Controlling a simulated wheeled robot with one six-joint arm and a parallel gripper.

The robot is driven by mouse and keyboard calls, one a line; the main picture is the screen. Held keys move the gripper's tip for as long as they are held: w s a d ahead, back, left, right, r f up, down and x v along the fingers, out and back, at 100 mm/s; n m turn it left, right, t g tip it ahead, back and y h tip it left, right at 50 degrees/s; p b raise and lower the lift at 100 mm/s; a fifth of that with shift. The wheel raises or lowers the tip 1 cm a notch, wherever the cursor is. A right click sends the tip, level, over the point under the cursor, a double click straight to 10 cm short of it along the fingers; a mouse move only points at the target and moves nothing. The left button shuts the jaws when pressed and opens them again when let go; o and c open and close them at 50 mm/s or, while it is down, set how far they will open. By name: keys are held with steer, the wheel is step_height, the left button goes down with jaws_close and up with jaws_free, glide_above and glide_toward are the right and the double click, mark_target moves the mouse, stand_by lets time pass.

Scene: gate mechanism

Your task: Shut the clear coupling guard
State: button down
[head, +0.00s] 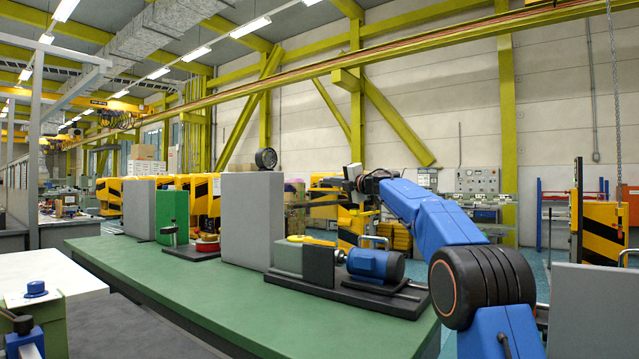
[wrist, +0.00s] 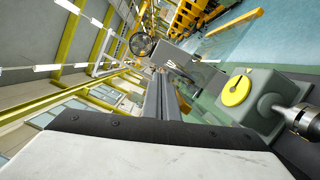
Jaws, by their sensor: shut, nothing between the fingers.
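The blue motor (head: 375,264) sits on a dark base plate (head: 350,293) on the green bench. Left of it stand a dark upright block (head: 318,267) and a pale grey housing (head: 288,258). In the wrist view, the housing (wrist: 262,108) has a yellow disc (wrist: 236,91) and a metal shaft part (wrist: 308,119) at the right edge. My gripper (head: 351,182) is raised above and behind the motor assembly. Its fingers (wrist: 166,98) are shut and empty, apart from the housing.
A tall grey panel (head: 253,220) stands left of the assembly. A red ring-shaped part (head: 207,246) and a green box (head: 173,215) are farther left. A round black wheel or dial (head: 266,158) shows above the tall panel. The front of the green bench (head: 205,288) is clear.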

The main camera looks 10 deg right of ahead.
steer(key=w+d+f, duration=0.2)
steer(key=w+d, duration=0.1)
steer(key=w+d+f, duration=0.1)
steer(key=w+d, duration=0.1)
steer(key=shift+w+d, duration=0.2)
steer(key=shift+w, duration=0.05)
steer(key=shift+w+d+f, duration=0.35)
steer(key=shift+w+d, duration=0.1)
steer(key=shift+d, duration=0.05)
steer(key=v, duration=1.7)
steer(key=shift+s, duration=0.15)
